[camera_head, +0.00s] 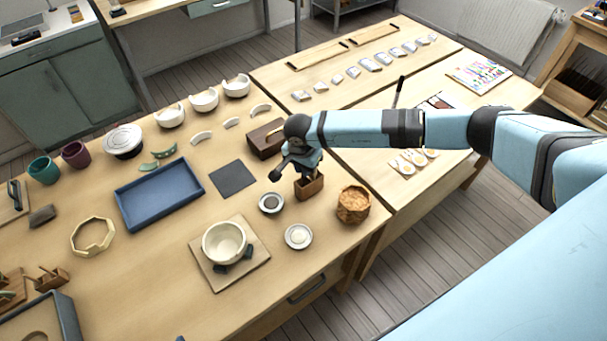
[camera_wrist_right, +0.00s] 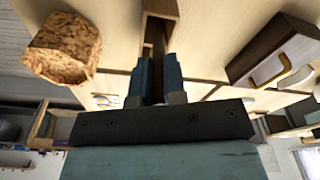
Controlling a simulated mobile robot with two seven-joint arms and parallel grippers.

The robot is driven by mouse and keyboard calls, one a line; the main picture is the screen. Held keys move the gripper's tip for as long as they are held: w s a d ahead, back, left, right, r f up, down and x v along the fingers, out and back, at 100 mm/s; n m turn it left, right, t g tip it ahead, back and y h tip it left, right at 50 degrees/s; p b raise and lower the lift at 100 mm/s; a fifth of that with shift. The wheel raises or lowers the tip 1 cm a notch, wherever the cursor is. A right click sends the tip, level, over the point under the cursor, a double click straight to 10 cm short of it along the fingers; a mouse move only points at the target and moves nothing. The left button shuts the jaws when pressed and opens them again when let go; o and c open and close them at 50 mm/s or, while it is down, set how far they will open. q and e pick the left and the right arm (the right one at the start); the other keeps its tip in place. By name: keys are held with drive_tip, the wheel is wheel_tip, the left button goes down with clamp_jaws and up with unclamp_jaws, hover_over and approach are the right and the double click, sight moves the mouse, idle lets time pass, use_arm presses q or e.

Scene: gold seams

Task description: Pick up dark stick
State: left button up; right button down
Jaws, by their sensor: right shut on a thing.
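My right gripper (camera_head: 304,172) is over a small upright wooden holder (camera_head: 309,188) near the front right part of the near table. In the right wrist view its two blue-grey fingers (camera_wrist_right: 158,78) point at the same holder (camera_wrist_right: 161,8) and are shut on a narrow, dark brown piece between them, which I take to be the dark stick (camera_wrist_right: 158,52). Most of the stick is hidden by the fingers and the gripper, and I cannot tell whether it is clear of the holder. My left gripper is not in view.
Small dishes (camera_head: 299,236) and a cream bowl (camera_head: 224,243) on a board stand in front and left. A blue tray (camera_head: 158,194) lies further left.

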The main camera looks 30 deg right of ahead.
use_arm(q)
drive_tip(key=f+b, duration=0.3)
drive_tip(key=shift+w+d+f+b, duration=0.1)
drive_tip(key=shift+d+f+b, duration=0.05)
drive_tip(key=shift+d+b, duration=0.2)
use_arm(e)
wheel_tip(320, 180, up, 20)
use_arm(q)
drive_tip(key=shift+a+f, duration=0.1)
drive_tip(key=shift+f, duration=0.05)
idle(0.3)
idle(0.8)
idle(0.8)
